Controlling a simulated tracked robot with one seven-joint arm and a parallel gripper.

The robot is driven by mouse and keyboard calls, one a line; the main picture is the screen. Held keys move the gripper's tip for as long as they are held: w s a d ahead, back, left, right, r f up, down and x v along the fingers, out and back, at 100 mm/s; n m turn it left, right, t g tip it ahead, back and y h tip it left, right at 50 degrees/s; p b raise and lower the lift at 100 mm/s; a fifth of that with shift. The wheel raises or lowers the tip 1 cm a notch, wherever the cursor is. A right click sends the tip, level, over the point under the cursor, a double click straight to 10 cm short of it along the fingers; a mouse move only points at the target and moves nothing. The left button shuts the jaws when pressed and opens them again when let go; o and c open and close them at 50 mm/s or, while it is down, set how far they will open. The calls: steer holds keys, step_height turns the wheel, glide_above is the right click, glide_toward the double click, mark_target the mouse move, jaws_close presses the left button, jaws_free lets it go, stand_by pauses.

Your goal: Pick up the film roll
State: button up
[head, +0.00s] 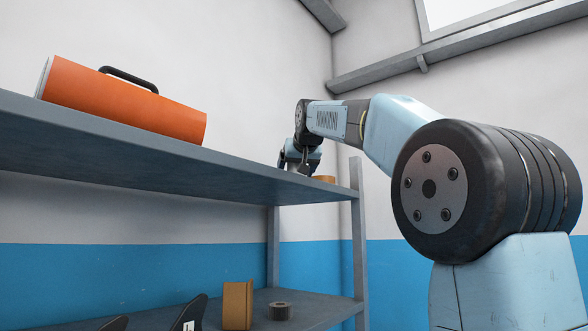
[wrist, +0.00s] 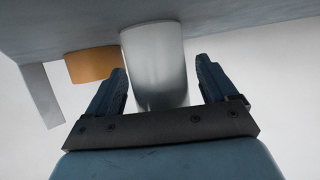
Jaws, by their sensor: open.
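A pale grey, slightly see-through cylinder (wrist: 156,62), which looks like the film roll, stands on the shelf in the wrist view. My gripper (wrist: 164,75) is open, with one finger on each side of the cylinder. Narrow gaps show between the fingers and its sides, so it is not clamped. The cylinder's lower part in the picture passes behind the gripper's crossbar. In the head view my gripper (head: 300,168) is at the far right end of the upper shelf; I cannot make out the film roll there.
A tan roll (wrist: 92,65) stands close beside the cylinder; it also shows in the head view (head: 325,179). An orange cylinder (head: 125,98) with a black handle lies on the upper shelf (head: 130,152). The lower shelf holds a tan block (head: 237,305) and a dark ring (head: 280,311).

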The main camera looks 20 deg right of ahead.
steer(key=c, duration=1.2)
steer(key=shift+r, duration=0.1)
